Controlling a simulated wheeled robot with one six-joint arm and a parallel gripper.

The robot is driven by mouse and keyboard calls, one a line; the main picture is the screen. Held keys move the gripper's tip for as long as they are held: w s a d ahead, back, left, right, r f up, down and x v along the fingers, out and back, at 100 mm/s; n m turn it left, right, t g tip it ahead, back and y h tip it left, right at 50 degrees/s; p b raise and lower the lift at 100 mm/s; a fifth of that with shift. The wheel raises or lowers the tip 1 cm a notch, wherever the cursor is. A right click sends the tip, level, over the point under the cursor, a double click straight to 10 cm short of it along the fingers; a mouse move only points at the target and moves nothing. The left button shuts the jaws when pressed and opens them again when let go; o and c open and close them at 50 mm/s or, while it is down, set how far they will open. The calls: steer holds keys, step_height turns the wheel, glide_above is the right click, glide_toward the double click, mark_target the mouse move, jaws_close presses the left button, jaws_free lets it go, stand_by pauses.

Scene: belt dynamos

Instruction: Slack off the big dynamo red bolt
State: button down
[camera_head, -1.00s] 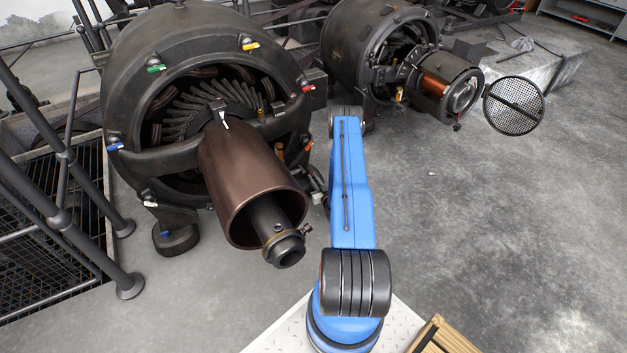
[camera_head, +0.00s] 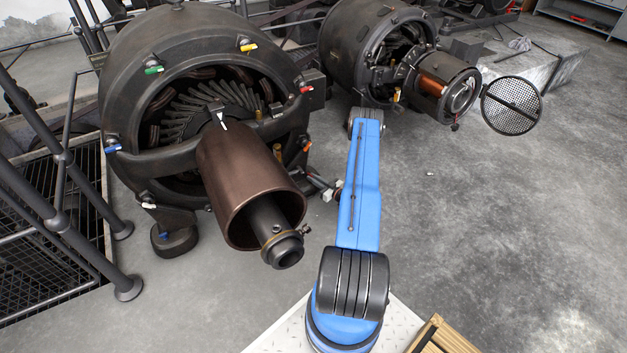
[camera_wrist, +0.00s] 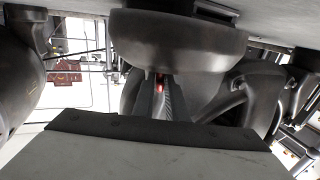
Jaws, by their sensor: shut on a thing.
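The big dynamo (camera_head: 125,65) stands at the left in the head view. Its red-marked bolt (camera_head: 305,89) is on the right side of its front ring, with no gripper seen on it there. In the wrist view my gripper (camera_wrist: 160,84) has its dark fingers close together, shut on a small red piece (camera_wrist: 158,80). I cannot tell whether this is the red bolt or another thing. A large dark casting (camera_wrist: 185,50) is right beyond the fingertips. In the head view my blue arm hides most of the wrist, and the fingers are not clear.
Other coloured bolts on the ring include yellow (camera_head: 248,47), green (camera_head: 153,70), blue (camera_head: 113,148) and orange (camera_head: 307,146). The brown commutator (camera_head: 240,180) juts forward. A smaller dynamo (camera_head: 360,50) stands behind. Railings (camera_head: 60,215) flank the left. The right floor (camera_head: 500,220) is clear.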

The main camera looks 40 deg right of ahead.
steer(key=c, duration=1.7)
jaws_free()
steer(key=shift+c, duration=0.2)
steer(key=s+d, duration=0.1)
steer(key=s, duration=1.6)
steer(key=shift+s+d, duration=0.15)
steer(key=shift+d, duration=0.15)
